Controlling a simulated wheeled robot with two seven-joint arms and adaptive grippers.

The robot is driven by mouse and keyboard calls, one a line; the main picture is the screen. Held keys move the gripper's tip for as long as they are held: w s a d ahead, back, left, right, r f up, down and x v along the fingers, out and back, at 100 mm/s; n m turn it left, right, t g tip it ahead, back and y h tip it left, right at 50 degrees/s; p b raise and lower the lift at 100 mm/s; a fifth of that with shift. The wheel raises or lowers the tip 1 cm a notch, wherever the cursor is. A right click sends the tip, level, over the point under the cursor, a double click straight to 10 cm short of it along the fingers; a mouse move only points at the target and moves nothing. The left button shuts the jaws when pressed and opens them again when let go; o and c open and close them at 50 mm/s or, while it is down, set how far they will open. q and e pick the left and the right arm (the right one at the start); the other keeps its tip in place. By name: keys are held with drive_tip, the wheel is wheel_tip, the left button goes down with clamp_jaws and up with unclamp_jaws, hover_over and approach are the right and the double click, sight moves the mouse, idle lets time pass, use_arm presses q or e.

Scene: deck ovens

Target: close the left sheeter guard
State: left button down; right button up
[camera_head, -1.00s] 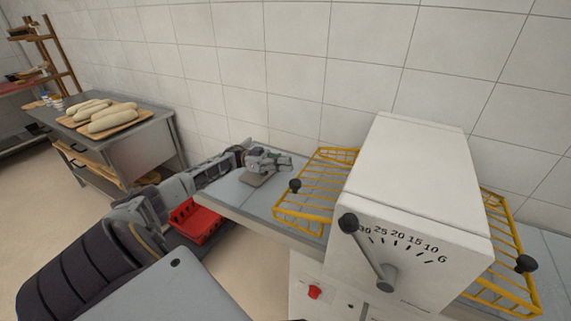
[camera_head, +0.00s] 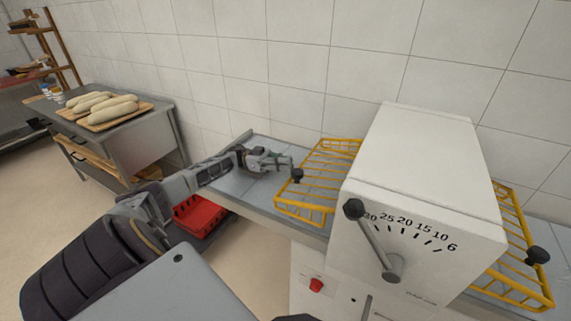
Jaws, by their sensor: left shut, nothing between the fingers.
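The left sheeter guard (camera_head: 318,183) is a yellow wire frame on the left side of the white sheeter housing (camera_head: 425,165). It lies low and slants over the grey bed (camera_head: 226,186). Its black knob (camera_head: 297,175) is on its left side. My left gripper (camera_head: 287,163) is shut and empty, over the bed just left of the guard, with its fingertips close to the knob. I cannot tell whether they touch. My right gripper is not in view.
The right guard (camera_head: 515,250) with its black knob (camera_head: 537,256) is on the housing's other side. The thickness lever (camera_head: 372,238) and a red button (camera_head: 316,285) are in front. A red crate (camera_head: 200,217) is below the bed. A bench with dough loaves (camera_head: 108,108) stands left.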

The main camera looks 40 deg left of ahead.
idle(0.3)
use_arm(q)
drive_tip(key=shift+r, duration=0.15)
wheel_tip(320, 180, up, 10)
idle(0.6)
idle(0.6)
